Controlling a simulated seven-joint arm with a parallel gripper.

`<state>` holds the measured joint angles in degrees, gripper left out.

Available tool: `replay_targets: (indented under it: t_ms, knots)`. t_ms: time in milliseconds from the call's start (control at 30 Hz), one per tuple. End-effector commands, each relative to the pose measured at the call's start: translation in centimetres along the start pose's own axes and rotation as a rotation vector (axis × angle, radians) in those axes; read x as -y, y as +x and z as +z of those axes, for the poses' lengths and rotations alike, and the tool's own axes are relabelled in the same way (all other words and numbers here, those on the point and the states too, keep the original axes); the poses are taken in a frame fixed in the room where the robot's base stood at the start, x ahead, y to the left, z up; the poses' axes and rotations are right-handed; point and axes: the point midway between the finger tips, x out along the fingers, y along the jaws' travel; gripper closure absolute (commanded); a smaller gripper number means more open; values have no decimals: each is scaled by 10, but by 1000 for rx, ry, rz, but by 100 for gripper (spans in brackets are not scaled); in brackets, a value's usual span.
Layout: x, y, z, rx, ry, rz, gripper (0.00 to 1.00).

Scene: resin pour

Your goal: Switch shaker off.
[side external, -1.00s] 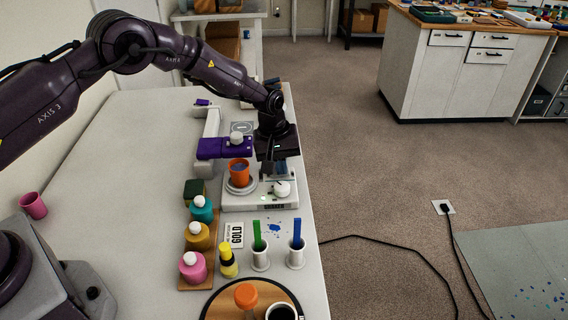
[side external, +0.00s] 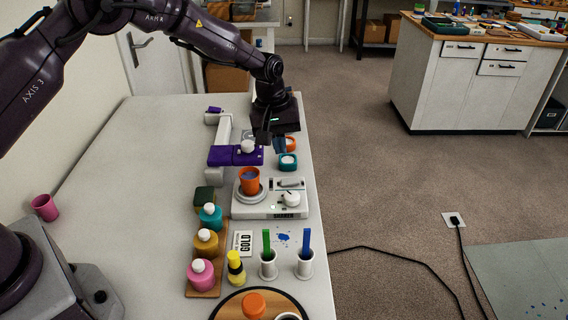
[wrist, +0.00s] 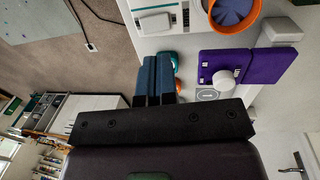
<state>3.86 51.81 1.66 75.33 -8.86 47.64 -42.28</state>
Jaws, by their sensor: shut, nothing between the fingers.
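The shaker is a white box (side external: 267,211) with a round platform on its left, a white round knob (side external: 291,198) on its right and a small green light on its front. An orange cup (side external: 250,182) with bluish contents stands on the platform. In the wrist view, part of the shaker (wrist: 152,22) and the orange cup (wrist: 236,22) show at the top edge. My gripper (side external: 279,146) is shut and empty, above the table behind the shaker and apart from it. Its blue fingers (wrist: 156,64) lie together in the wrist view.
A purple device with a white knob (side external: 247,146) stands behind the shaker. Teal (side external: 288,161) and orange (side external: 291,143) jars sit near my fingers. Bottles on a wooden strip and two white holders (side external: 268,266) with green and blue sticks stand in front.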

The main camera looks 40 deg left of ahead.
Motion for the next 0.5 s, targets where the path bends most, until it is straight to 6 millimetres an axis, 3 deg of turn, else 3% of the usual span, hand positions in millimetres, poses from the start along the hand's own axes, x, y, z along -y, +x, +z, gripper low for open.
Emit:
replay_targets:
  t_ms: [200, 500]
  knots:
    - [1, -38, 0, -2, 0, 3, 100]
    - [1, -50, 0, 0, 1, 1, 100]
